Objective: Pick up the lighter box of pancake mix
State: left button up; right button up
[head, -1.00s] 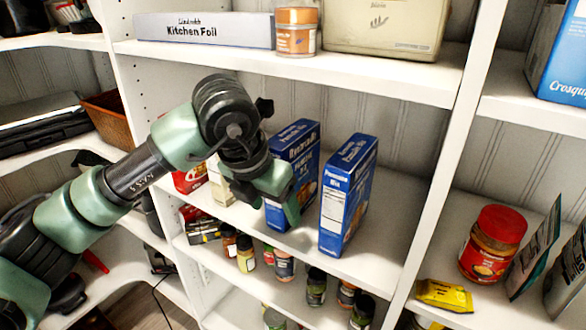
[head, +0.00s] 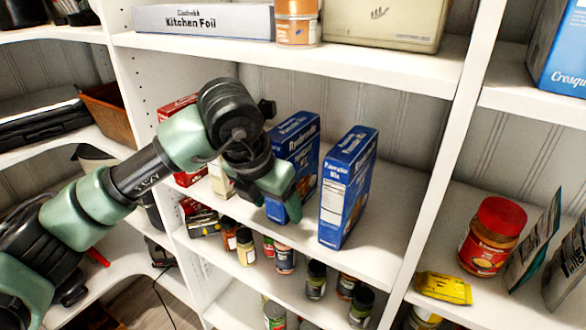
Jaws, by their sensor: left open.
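Two blue boxes of pancake mix stand upright on the middle shelf. The left box (head: 300,160) is partly hidden by my left gripper. The right box (head: 348,190) stands a little apart from it, nearer the shelf's front edge, and is in full view. Nothing visible tells which box is lighter. My left gripper (head: 277,208) is open, pointing down in front of the left box. I cannot tell whether its fingers touch the box. My right gripper is not in view.
The middle shelf (head: 400,205) is clear right of the boxes. A red box (head: 180,104) stands behind my arm. Several jars stand below. A peanut butter jar (head: 491,237) is at right.

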pick_arm(q)
jog(key=shift+f, duration=0.1)
dwell(0.4)
jog(key=c, duration=1.4)
